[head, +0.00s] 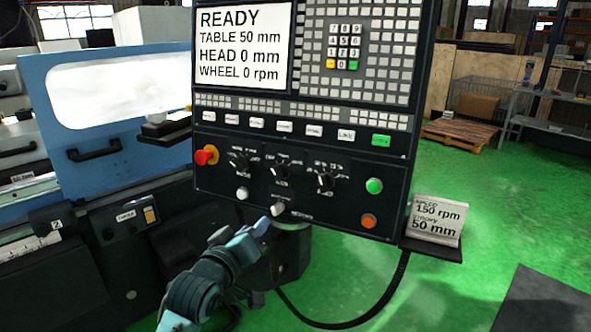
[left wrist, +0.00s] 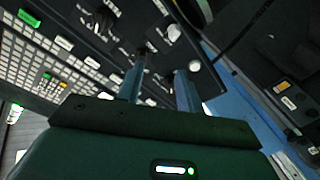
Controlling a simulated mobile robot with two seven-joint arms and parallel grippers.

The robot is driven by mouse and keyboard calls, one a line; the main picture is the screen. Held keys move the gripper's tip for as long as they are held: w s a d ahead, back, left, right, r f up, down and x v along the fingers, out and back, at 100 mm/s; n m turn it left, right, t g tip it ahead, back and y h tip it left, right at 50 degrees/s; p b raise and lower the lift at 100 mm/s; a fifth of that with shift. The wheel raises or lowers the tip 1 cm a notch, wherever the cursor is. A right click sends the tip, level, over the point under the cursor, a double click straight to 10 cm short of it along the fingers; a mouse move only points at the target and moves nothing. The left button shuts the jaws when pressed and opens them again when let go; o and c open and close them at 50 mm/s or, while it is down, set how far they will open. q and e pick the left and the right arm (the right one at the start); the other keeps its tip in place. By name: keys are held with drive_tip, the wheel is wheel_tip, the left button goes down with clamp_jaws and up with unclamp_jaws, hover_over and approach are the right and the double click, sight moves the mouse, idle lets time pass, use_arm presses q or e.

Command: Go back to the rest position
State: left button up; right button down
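My left gripper (head: 270,217) is in front of the lower part of the black control panel (head: 300,222), close to a white-tipped knob (head: 278,209). I cannot tell whether it touches the panel. In the left wrist view its two fingers (left wrist: 160,80) stand apart with nothing held between them, pointing toward the panel's knobs. My right gripper is in neither view. The panel's screen (head: 242,45) reads READY, TABLE 50 mm, HEAD 0 mm, WHEEL 0 rpm.
A red knob (head: 206,155), a green button (head: 374,186) and an orange button (head: 369,221) sit on the panel. A sign (head: 435,218) reads 150 rpm and 50 mm. The blue machine door (head: 110,128) is at left. Green floor (head: 500,215) lies open at right; a cable (head: 385,295) hangs below.

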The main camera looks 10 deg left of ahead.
use_arm(q)
drive_tip(key=s+f+m+g, duration=0.2)
drive_tip(key=s+f, duration=0.3)
drive_tip(key=f, duration=0.4)
drive_tip(key=s+f+m+g, duration=0.1)
drive_tip(key=s+f+m, duration=0.1)
drive_tip(key=s+f, duration=0.5)
drive_tip(key=s+f+m+g, duration=0.3)
drive_tip(key=s+f+m, duration=0.1)
drive_tip(key=s+f, duration=1)
drive_tip(key=shift+s+d+g, duration=0.25)
drive_tip(key=shift+s+g, duration=0.15)
drive_tip(key=shift+s, duration=0.2)
